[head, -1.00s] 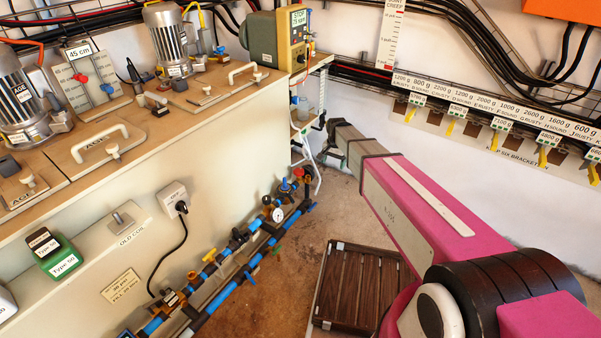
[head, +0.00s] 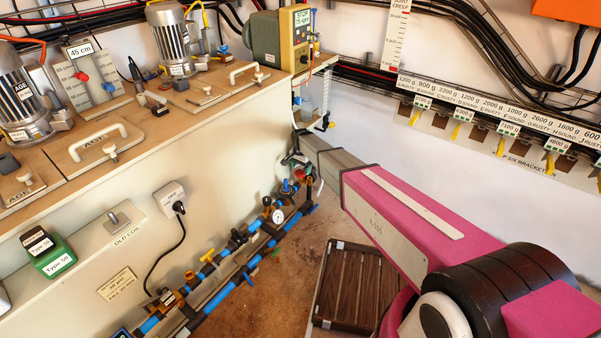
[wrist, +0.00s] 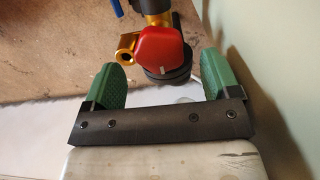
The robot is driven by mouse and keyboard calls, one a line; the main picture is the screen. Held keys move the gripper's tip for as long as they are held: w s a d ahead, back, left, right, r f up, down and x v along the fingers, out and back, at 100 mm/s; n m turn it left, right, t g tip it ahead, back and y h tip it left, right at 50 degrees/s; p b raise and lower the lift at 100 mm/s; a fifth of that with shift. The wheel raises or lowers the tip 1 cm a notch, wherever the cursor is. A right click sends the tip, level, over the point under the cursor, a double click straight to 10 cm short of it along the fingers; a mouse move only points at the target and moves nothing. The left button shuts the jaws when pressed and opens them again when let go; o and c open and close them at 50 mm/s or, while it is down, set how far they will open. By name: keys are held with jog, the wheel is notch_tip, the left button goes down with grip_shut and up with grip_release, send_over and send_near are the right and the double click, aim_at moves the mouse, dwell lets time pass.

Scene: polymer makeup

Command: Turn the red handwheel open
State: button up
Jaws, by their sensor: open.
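The red handwheel (wrist: 160,48) shows at the top centre of the wrist view, with a white mark on its lower edge, on a gold and black fitting. My gripper (wrist: 160,62) is open, its two green fingers to the left and right of the handwheel in the picture. Neither finger visibly touches it, and I cannot tell how far it reaches between them. In the head view my gripper (head: 293,159) is small and dark, beside the far end of the blue pipe run (head: 270,244).
A pressure gauge (head: 278,217), a blue knob (head: 285,186) and yellow valve handles sit along the pipes. The cream cabinet wall (wrist: 280,80) stands close on the gripper's right in the wrist view. A slatted wooden platform (head: 352,290) lies on the floor.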

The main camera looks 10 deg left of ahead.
aim_at(301, 173)
jog(key=shift+f, duration=1.4)
jog(key=c, duration=0.9)
